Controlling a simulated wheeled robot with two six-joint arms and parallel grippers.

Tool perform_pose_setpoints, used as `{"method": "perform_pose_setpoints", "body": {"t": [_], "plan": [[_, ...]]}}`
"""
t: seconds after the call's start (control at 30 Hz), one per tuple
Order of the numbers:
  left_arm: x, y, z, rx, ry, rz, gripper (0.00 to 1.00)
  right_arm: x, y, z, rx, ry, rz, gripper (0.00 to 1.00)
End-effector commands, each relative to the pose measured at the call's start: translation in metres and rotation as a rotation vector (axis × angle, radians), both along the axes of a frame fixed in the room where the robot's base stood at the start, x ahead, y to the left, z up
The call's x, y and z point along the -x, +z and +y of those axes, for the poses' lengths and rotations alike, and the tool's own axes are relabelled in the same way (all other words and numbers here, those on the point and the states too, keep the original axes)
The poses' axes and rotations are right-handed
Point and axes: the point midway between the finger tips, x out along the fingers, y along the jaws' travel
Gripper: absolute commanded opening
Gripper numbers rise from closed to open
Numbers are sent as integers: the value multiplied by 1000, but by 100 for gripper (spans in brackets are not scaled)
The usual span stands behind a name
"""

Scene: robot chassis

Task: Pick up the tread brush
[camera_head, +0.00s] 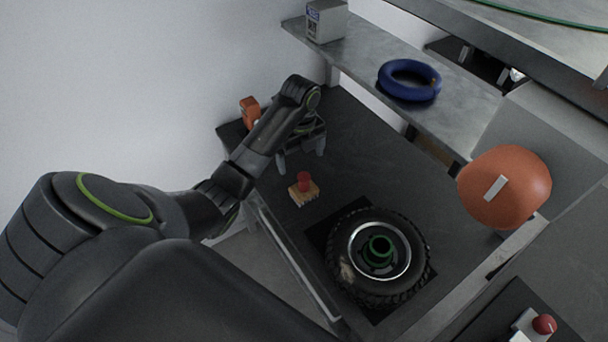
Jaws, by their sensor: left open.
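The tread brush (304,192) lies on the dark bench top, with pale tan bristles and a red knob on top. My left gripper (301,164) is open above the bench, just behind the brush in the picture. Its two fingers point down and hold nothing. The brush appears apart from the fingers. My right gripper is not in view.
A tyre on a wheel (379,256) lies on a dark mat right of the brush. An orange object (250,111) stands behind my left arm. A shelf bears a blue ring (410,80) and a box (326,20). A large orange rounded object (504,187) is at right.

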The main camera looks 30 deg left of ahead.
Motion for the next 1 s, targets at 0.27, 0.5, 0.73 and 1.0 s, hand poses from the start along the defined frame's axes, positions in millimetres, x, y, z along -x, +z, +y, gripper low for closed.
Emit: {"method": "perform_pose_setpoints", "body": {"t": [0.27,0.5,0.73,1.0], "plan": [[0,-38,0,0,1,-1,94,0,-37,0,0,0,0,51],[0,-64,0,0,1,-1,94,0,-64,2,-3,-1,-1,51],[-1,-78,0,0,1,-1,94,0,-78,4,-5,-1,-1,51],[-6,-107,-5,3,2,3,94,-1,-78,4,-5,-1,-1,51]]}}
